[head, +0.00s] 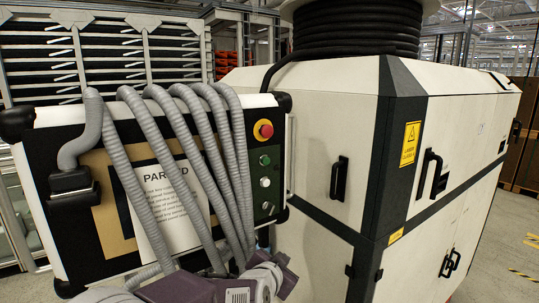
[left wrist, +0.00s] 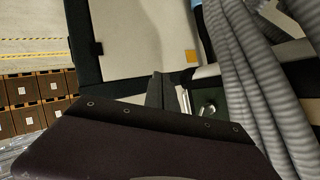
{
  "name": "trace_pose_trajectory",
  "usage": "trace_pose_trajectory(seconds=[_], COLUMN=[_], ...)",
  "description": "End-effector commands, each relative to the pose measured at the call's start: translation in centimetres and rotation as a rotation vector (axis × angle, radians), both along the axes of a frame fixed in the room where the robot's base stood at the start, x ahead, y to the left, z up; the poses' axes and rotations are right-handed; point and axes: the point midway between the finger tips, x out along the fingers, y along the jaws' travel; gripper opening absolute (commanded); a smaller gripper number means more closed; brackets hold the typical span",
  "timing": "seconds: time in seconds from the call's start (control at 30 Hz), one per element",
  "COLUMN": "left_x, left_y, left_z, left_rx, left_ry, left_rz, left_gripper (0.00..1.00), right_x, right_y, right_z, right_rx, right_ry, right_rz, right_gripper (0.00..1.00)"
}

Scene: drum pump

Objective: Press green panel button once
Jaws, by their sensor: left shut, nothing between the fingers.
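The green button (head: 265,160) is on the dark strip at the right side of the control panel (head: 275,130), below a red mushroom button on a yellow ring (head: 263,129). A white button (head: 265,182) and a dark round fitting (head: 267,207) are below it. In the left wrist view, my left gripper (left wrist: 160,88) is shut and empty, its narrow fingers pointing up the picture. A shiny round knob (left wrist: 207,108) is to their right; I cannot tell which control it is. In the head view, my arm is low, below the panel, and its fingertips are not clear. My right gripper is not in view.
Several grey corrugated hoses (head: 160,140) arch across the panel, left of the buttons, close beside the gripper in the wrist view. A paper sign reading PARKED (head: 172,205) is behind them. A white cabinet (head: 320,110) with black handles stands at the right.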

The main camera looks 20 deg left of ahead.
Motion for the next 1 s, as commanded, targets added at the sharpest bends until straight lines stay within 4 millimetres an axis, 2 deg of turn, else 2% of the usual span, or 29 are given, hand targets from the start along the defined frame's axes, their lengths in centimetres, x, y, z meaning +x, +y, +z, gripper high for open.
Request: trace_pose_trajectory(seconds=[0.03, 0.2, 0.3, 0.4, 0.5, 0.57, 0.87, 1.0], left_x=[1.1, 3.6, 4.1, 4.1, 4.1, 4.1, 4.1, 4.6], left_y=[-0.3, -0.9, -1.1, -1.2, -1.1, -1.1, -1.1, -0.5], left_z=[3.2, 12.9, 17.4, 20.4, 22.0, 22.4, 22.4, 22.4], left_rx=[0.026, 0.122, 0.162, 0.19, 0.204, 0.208, 0.209, 0.21], left_ry=[-0.078, -0.339, -0.453, -0.53, -0.571, -0.582, -0.584, -0.586], left_rz=[-0.005, 0.014, 0.038, 0.063, 0.08, 0.086, 0.086, 0.088], left_gripper=[0.0, 0.0, 0.0, 0.0, 0.0, 0.0, 0.0, 0.0], right_x=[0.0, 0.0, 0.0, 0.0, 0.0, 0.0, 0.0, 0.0], right_y=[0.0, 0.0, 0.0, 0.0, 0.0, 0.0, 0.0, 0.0], right_z=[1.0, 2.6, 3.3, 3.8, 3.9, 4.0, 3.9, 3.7], right_rx=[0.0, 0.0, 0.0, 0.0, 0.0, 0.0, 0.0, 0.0], right_ry=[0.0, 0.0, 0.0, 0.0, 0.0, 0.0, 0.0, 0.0], right_rz=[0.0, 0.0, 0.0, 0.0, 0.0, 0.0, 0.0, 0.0], right_gripper=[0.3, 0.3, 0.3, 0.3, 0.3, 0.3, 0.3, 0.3])
